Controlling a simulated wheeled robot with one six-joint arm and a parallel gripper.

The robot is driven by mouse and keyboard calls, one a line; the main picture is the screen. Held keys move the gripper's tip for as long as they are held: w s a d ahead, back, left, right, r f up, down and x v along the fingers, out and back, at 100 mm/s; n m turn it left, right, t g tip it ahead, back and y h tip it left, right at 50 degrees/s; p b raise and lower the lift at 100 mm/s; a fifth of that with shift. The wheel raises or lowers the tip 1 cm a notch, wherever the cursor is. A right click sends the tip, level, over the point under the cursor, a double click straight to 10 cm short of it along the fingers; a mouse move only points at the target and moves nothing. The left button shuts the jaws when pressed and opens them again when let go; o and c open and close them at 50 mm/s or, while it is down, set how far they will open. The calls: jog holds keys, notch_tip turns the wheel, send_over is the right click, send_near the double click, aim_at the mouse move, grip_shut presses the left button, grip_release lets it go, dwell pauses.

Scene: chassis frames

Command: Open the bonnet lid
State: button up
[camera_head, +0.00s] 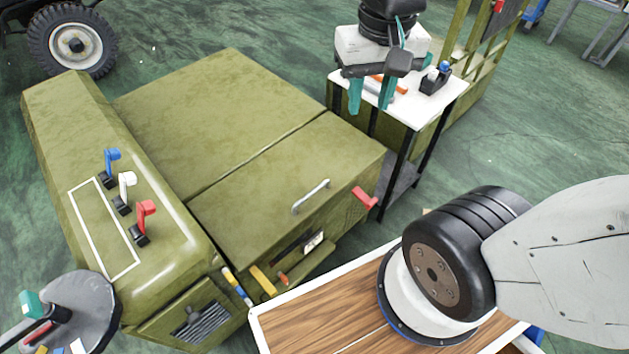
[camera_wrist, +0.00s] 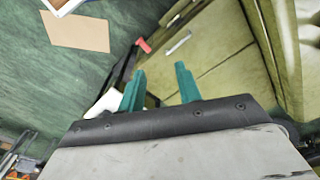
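The olive-green bonnet lid (camera_head: 270,185) lies flat and closed on the vehicle body, with a pale bar handle (camera_head: 310,196) near its right edge. In the wrist view the lid (camera_wrist: 215,85) is beyond the fingertips, and its handle (camera_wrist: 178,44) shows above them. A red tab (camera_head: 364,197) is on the body's side beside the lid. My gripper (camera_head: 371,95) is beyond the lid and above a small white-topped table. Its two teal fingers are apart with nothing between them, as the wrist view also shows (camera_wrist: 160,86).
The small white-topped table (camera_head: 415,110) carries tools and a dark holder. Blue, white and red levers (camera_head: 124,192) stand on the left fender (camera_head: 80,125). A wood-topped surface (camera_head: 320,320) is in front, below my arm. Green floor (camera_head: 560,120) is open at right.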

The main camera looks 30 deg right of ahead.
jog(key=w+f+m+g, duration=0.1)
jog(key=w+f+m, duration=0.3)
jog(key=w+f, duration=0.4)
jog(key=m+g, duration=0.2)
jog(key=m, duration=0.6)
send_over(310, 187)
jog(key=s+a, duration=0.2)
jog(key=s, duration=0.1)
notch_tip(310, 187, down, 26)
jog(key=f, duration=0.5)
jog(key=s+f, duration=0.1)
jog(key=f, duration=0.2)
jog(key=shift+s+d, duration=0.1)
jog(key=shift+c, duration=0.3)
grip_shut()
